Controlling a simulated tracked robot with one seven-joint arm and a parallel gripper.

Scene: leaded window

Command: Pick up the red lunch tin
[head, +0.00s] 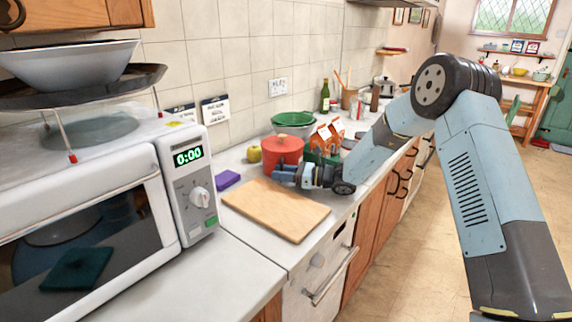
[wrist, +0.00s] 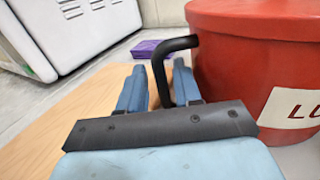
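The red lunch tin (head: 289,146) stands upright on the counter, behind the wooden board. In the wrist view the tin (wrist: 240,70) fills the right side, with part of a white label reading "LU". Its black bent handle (wrist: 178,44) sticks out to the left and curves down between my fingers. My gripper (wrist: 157,80) is open, with two blue fingers apart on either side of the handle, which lies closer to the right finger. In the head view my gripper (head: 284,173) is low in front of the tin. The handle's lower end is partly hidden by the gripper's dark plate.
A wooden board (head: 272,212) lies below and in front of my gripper. A white microwave (head: 185,185) stands further left. A green colander (head: 294,120) and cartons (head: 326,137) are behind.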

